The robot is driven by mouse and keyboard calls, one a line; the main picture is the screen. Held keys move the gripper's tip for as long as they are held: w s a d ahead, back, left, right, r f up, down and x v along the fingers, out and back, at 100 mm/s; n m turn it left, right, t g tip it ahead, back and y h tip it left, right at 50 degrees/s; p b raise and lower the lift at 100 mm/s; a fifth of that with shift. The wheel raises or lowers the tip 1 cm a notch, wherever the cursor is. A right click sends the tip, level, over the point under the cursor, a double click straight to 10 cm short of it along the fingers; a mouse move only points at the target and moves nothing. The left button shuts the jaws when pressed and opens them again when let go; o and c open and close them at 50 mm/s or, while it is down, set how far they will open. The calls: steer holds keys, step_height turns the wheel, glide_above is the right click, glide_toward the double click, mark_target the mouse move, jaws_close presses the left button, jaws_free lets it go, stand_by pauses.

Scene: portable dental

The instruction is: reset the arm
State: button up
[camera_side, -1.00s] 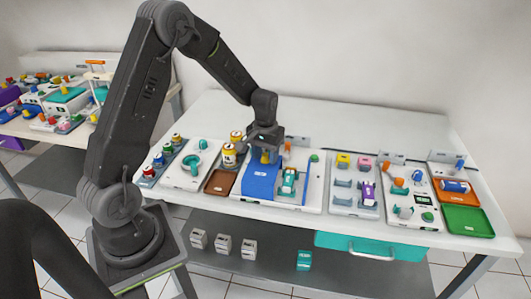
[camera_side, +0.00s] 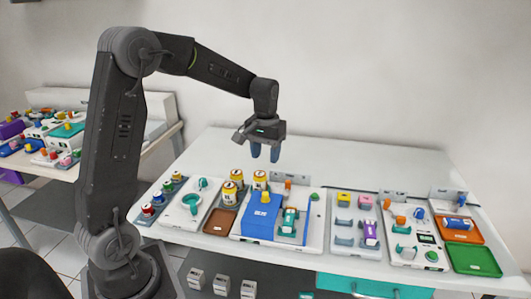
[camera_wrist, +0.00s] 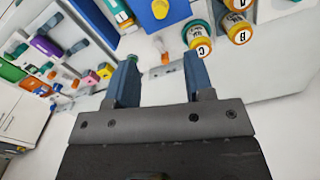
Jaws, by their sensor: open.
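My gripper (camera_side: 265,153) hangs above the back part of the white table (camera_side: 290,150), with its blue fingers pointing down. It is apart from everything on the table. In the wrist view my gripper (camera_wrist: 165,85) has its two blue fingers spread, with nothing between them. Below it stands a white station with a blue block (camera_side: 263,217) that has a yellow knob (camera_side: 265,197) on top. The yellow knob also shows at the top of the wrist view (camera_wrist: 160,8).
Several yellow-capped bottles (camera_side: 237,177) stand left of the blue block. A teal clamp-like piece (camera_side: 289,220), a purple piece (camera_side: 370,231), an orange tray (camera_side: 461,222) and a green tray (camera_side: 472,260) lie to the right. The air around my gripper is clear.

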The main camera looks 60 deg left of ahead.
steer(key=s+d+r+m+t, duration=0.2)
steer(key=s+d+r+m, duration=0.1)
steer(key=s+d, duration=0.5)
steer(key=s+d+r+m+t, duration=0.3)
steer(key=s+d, duration=0.5)
steer(key=s, duration=0.4)
steer(key=shift+r+t, duration=0.3)
steer(key=shift+r, duration=0.6)
steer(key=shift+d, duration=0.1)
stand_by(0.4)
